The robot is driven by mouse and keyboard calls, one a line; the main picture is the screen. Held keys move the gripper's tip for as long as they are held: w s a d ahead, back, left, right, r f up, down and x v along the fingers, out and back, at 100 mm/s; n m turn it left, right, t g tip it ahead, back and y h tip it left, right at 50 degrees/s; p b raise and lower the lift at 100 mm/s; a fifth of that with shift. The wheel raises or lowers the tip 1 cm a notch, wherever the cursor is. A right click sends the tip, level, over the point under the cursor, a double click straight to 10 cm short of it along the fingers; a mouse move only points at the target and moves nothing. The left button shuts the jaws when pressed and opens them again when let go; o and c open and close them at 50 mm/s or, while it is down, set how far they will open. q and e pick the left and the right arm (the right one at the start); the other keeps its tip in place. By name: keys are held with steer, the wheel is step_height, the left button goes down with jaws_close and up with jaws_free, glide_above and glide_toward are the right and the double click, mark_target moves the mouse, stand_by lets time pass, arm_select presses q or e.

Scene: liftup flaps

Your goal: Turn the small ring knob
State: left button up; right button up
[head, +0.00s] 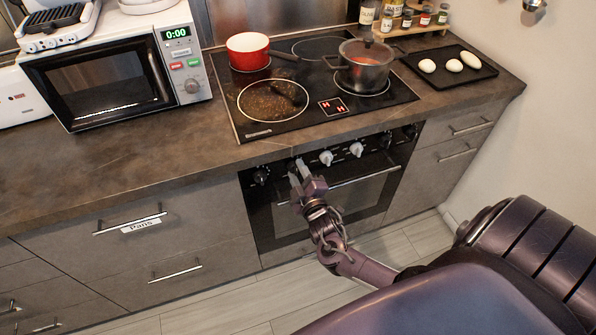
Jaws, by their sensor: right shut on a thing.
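A row of knobs runs along the black front panel of the oven (345,195), below the stovetop (310,90). Two pale knobs show clearly, one left (326,157) and one right (356,149). Dark knobs sit at the far left (261,176) and at the right end (410,131). My right gripper (298,169) is at the panel, just left of the left pale knob, and is shut on a knob there, which its fingers mostly hide. Labels on the knobs are too small to read. My left gripper is not in view.
A red pan (248,51) and a grey pot (366,66) stand on the stovetop. The oven handle (352,179) runs just below the knobs. A microwave (115,65) stands at the left.

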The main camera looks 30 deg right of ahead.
stand_by(0.5)
steer(key=o, duration=1)
steer(key=v, duration=0.7)
steer(key=shift+s, duration=0.4)
